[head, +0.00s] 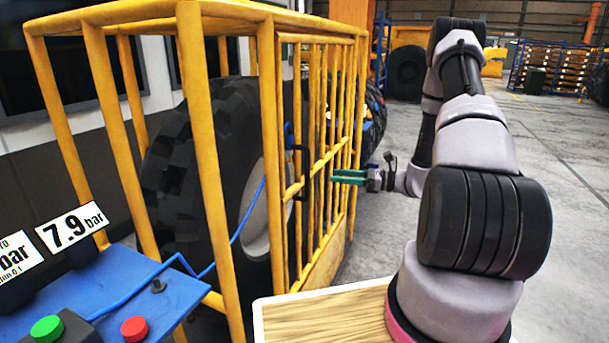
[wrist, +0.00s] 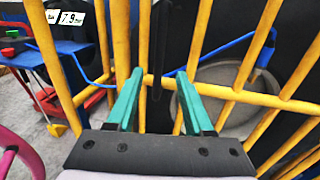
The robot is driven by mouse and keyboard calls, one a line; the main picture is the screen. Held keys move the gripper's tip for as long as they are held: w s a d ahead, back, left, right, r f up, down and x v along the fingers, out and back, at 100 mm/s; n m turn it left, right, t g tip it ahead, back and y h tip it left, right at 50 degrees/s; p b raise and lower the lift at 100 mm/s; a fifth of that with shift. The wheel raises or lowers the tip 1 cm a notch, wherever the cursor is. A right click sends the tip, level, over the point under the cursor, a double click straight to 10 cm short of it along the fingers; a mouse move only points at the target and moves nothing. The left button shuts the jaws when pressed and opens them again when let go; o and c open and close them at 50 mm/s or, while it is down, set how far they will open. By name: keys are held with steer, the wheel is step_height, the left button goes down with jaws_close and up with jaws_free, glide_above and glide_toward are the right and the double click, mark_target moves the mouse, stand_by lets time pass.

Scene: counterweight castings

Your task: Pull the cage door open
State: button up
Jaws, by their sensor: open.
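The yellow barred cage door (head: 324,150) is on the right side of the cage and looks shut, in line with its frame. A black upright handle (head: 301,172) is fixed on the door's bars. My gripper (head: 333,177), with green fingers, is open and level with the handle, to its right in the head view. In the wrist view, the open fingers (wrist: 160,74) point at the door's yellow bars, with a horizontal bar just beyond the tips. A dark upright shape lies between the fingers; I cannot tell it clearly from the black tyre behind. No contact is visible.
A large black tyre (head: 185,185) with a pale hub stands inside the cage. A blue hose (head: 240,225) runs from a blue console (head: 175,300) with green and red buttons. The grey floor (head: 560,190) to the right is clear.

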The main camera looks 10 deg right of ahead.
glide_above(308, 195)
steer(key=shift+w, duration=0.45)
jaws_close()
stand_by(1.4)
